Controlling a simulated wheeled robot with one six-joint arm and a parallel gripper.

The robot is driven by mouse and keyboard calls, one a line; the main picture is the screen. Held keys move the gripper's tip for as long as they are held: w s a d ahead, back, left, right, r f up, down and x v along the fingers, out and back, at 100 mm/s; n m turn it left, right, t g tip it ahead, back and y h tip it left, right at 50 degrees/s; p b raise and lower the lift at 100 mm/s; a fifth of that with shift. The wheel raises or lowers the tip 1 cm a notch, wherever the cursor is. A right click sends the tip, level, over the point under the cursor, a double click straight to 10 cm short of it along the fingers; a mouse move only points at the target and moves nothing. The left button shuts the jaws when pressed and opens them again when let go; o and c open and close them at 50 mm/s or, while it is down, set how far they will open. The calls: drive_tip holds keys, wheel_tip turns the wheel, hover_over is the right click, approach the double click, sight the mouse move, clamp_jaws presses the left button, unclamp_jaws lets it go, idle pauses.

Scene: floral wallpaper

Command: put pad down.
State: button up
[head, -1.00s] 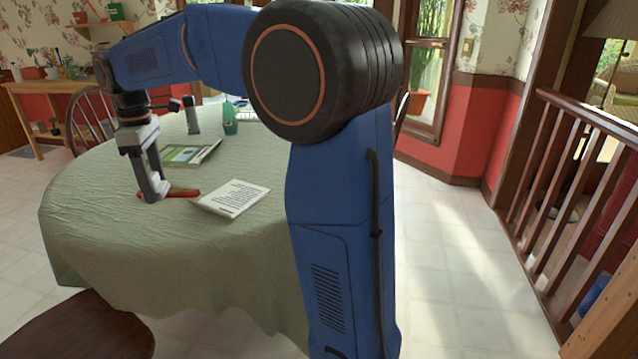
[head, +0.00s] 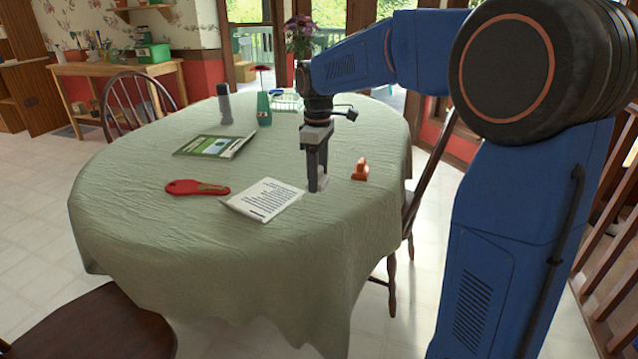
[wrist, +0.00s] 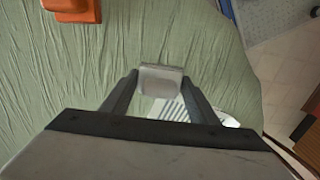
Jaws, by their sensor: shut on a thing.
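My gripper (head: 318,182) points straight down over the near right part of the cloth-covered table. It is shut on a small pale grey block (wrist: 162,80), which I take to be the pad. In the wrist view the block spans the gap between the two dark fingers. In the head view the pad is a light patch at the fingertips, low at the tabletop. I cannot tell whether it touches the cloth. The table (head: 150,240) has a wrinkled green cloth.
A white printed booklet (head: 262,200) lies close left of my gripper, and an orange object (head: 361,168) stands to its right. A red-handled tool (head: 197,187), a green-covered book (head: 214,146), a grey cylinder (head: 224,103) and a green bottle (head: 264,108) are also on the table. The front cloth is clear.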

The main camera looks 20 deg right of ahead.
drive_tip(key=shift+a+f, duration=0.1)
drive_tip(key=shift+f, duration=1.2)
drive_tip(key=shift+f, duration=0.15)
drive_tip(key=o, duration=1.1)
